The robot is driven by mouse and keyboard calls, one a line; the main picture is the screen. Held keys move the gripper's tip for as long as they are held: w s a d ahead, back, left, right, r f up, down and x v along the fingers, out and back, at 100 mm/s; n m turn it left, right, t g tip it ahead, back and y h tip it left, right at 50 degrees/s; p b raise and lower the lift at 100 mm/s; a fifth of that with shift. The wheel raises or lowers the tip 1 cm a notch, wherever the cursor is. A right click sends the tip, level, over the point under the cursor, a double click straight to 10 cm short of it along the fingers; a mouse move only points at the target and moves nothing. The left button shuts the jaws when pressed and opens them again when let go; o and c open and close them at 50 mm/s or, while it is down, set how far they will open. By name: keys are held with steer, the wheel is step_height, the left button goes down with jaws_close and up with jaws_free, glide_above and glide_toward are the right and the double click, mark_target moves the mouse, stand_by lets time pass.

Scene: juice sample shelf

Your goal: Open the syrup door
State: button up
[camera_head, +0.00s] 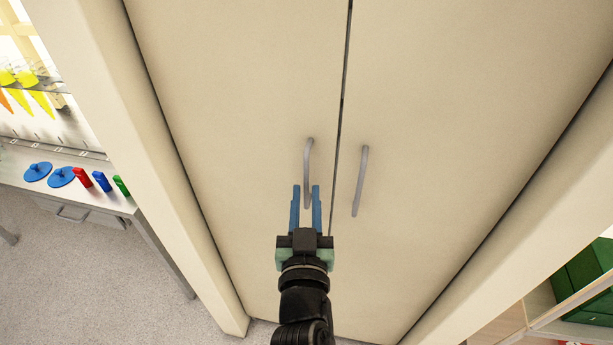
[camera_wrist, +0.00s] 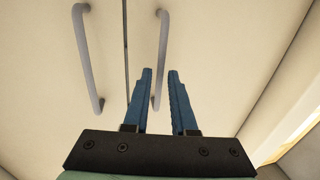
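Two tall cream cabinet doors, the left door (camera_head: 230,100) and the right door (camera_head: 440,130), stand closed with a thin dark seam between them. Neither shows a label, so I cannot tell which is the syrup door. A grey bar handle (camera_head: 308,165) is on the left door and another (camera_head: 360,180) is on the right door. My gripper (camera_head: 305,190) is open, its blue fingers in front of the left door by its handle's lower end. In the wrist view my gripper (camera_wrist: 159,72) has a handle (camera_wrist: 162,45) lined up between its fingers; contact is not clear. The other handle (camera_wrist: 86,50) is off to the left there.
A pale cabinet side post (camera_head: 130,130) stands at the left. Beyond it a bench (camera_head: 120,206) holds blue discs (camera_head: 61,177) and red, blue and green items. Shelving with green boxes (camera_head: 590,270) is at the lower right. Grey floor (camera_head: 80,270) shows at the lower left.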

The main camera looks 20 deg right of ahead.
mark_target(306, 187)
steer(key=shift+x, duration=1.7)
jaws_close()
